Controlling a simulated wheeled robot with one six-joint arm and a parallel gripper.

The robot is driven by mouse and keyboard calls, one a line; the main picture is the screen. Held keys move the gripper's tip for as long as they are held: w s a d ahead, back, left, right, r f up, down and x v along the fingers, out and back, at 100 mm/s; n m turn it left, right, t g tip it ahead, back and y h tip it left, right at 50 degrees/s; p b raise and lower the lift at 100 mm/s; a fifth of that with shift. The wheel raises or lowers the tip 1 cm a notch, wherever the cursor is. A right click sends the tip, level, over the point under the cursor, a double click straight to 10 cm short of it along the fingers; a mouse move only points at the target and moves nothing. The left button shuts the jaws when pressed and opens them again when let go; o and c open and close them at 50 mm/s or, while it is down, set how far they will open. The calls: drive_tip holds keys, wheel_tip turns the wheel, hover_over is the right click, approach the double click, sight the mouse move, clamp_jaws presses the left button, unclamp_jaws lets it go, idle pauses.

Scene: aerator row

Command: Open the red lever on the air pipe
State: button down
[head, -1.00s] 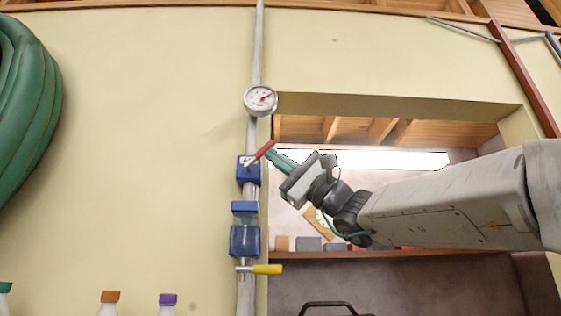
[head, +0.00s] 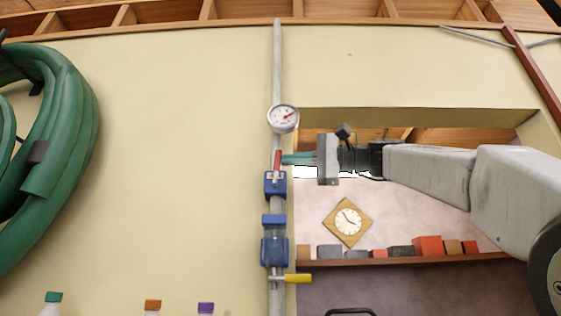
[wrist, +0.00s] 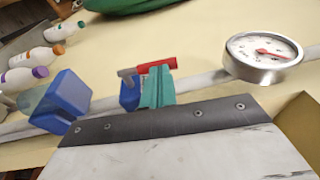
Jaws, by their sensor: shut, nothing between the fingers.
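The red lever (head: 278,160) sits on a blue valve body (head: 275,185) on the vertical grey air pipe (head: 277,70). It points up, nearly in line with the pipe. My gripper (head: 285,159) is shut and empty, coming in from the right with its green fingertips at the lever's right side. In the wrist view the red lever (wrist: 156,64) lies just beyond the closed green fingers (wrist: 157,80), seemingly touching. The fingers hide part of the blue valve body there.
A pressure gauge (head: 283,118) is above the lever. A blue filter unit (head: 274,248) and a yellow handle (head: 298,278) are below. A green hose coil (head: 70,130) hangs left. Right of the pipe is a recess with a shelf (head: 400,262) and clock (head: 348,222). Bottles stand lower left.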

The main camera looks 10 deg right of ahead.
drive_tip(key=shift+a+r, duration=0.15)
drive_tip(key=shift+a, duration=0.15)
drive_tip(key=shift+d, duration=0.1)
idle(0.5)
drive_tip(key=r+v, duration=0.1)
drive_tip(key=v, duration=1.2)
drive_tip(key=shift+s+d, duration=0.2)
drive_tip(key=shift+d, duration=0.2)
drive_tip(key=shift+r, duration=0.15)
